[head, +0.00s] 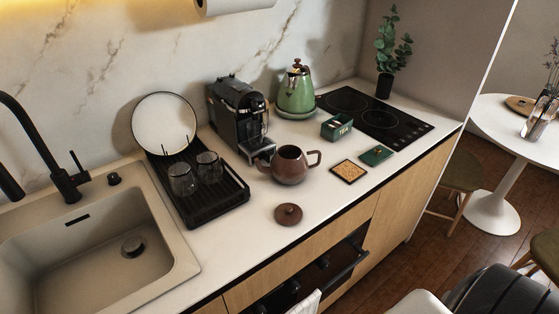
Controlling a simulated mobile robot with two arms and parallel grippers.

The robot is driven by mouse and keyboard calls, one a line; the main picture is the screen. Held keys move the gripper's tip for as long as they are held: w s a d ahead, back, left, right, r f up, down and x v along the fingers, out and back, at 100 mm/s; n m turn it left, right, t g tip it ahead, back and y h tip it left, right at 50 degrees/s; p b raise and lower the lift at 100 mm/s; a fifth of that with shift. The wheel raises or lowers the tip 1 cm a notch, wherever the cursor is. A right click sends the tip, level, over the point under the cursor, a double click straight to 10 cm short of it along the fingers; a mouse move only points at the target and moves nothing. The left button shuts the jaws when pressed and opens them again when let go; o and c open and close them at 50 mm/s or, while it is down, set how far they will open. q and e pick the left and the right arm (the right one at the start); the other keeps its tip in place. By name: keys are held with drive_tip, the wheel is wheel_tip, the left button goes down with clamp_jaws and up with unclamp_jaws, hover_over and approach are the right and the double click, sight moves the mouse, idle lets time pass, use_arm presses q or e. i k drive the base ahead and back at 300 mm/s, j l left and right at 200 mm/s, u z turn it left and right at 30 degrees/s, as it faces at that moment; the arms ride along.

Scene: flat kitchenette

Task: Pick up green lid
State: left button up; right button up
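A small flat dark green lid (376,155) lies on the white countertop in the head view, to the left of the cooktop's near part and close to the front edge. A green box (336,127) with a light label on its side stands just behind and to the left of it, apart from it. Neither of my grippers is in view, so their states and distances to the lid do not show.
A square brown-topped item (349,171) lies left of the lid. A brown teapot (289,165), its round lid (288,214), a green kettle (296,93), a coffee machine (238,117) and a black rack (212,202) share the counter (250,235). The cooktop (376,115) is clear.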

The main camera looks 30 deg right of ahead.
sight(375, 156)
drive_tip(key=z, duration=1.4)
